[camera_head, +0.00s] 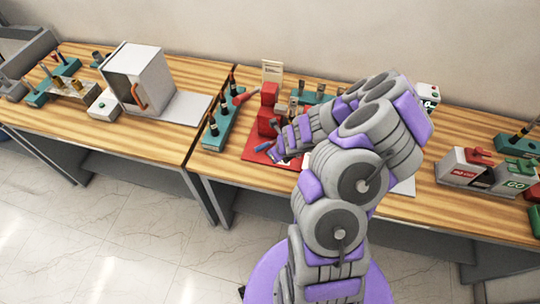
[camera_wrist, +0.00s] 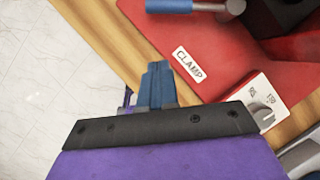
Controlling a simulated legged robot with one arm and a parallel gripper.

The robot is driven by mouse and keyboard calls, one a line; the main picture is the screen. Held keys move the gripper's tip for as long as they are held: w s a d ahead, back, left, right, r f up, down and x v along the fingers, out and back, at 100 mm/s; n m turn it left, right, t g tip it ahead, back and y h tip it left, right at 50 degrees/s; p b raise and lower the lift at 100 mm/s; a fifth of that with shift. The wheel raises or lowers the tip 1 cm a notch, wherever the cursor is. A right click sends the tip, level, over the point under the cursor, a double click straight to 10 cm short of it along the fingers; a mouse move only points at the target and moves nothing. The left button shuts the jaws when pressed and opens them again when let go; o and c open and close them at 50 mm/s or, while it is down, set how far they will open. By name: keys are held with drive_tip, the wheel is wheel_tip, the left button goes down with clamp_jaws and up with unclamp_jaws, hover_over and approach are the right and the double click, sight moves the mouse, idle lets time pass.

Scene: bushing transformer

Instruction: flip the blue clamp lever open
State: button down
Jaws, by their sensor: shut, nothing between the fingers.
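A blue lever handle (camera_wrist: 168,5) shows at the top edge of the wrist view, cut off by the frame, with a grey round piece at its right end. It lies over a red base plate that carries a white CLAMP label (camera_wrist: 188,65). My gripper (camera_wrist: 157,66) is shut and empty, its two blue fingers together. Its tips are below the lever and apart from it in the picture, near the red plate's left edge. In the head view my gripper (camera_head: 277,154) is over the front of the red plate (camera_head: 254,153), and my arm hides much of this station.
A white panel with a knob (camera_wrist: 262,102) sits right of my gripper. A teal rack (camera_head: 217,128) stands left of the red plate. Red and white boxes (camera_head: 466,167) stand at the right. The wooden table's front edge is close to my gripper.

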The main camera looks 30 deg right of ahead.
drive_tip(key=shift+a+v, duration=0.1)
drive_tip(key=shift+v, duration=0.9)
drive_tip(key=shift+a+v, duration=0.15)
drive_tip(key=shift+v, duration=0.8)
drive_tip(key=shift+s+d+f, duration=0.1)
drive_tip(key=shift+s+d, duration=0.05)
drive_tip(key=shift+s, duration=0.05)
drive_tip(key=w+a+r+n+t+y+b, duration=0.1)
drive_tip(key=w+a+r+n+y+b, duration=0.25)
drive_tip(key=a+r+n, duration=0.5)
drive_tip(key=s+a+r+n+g+y+b, duration=0.1)
drive_tip(key=s+a+r+n+b, duration=0.1)
drive_tip(key=s+a+n, duration=0.3)
drive_tip(key=s+a+r+n+g+y+b, duration=0.1)
drive_tip(key=s+a+r+n, duration=0.15)
drive_tip(key=a+n, duration=0.35)
drive_tip(key=s+d+n+g+h+b, duration=0.2)
drive_tip(key=s+n, duration=0.4)
drive_tip(key=s, duration=0.6)
drive_tip(key=s+d+n+g+h+b, duration=0.3)
drive_tip(key=s+n+h+b, duration=0.2)
drive_tip(key=s, duration=0.8)
drive_tip(key=shift+s+r+n+g, duration=0.25)
drive_tip(key=shift+n+g, duration=0.15)
drive_tip(key=shift+n, duration=0.85)
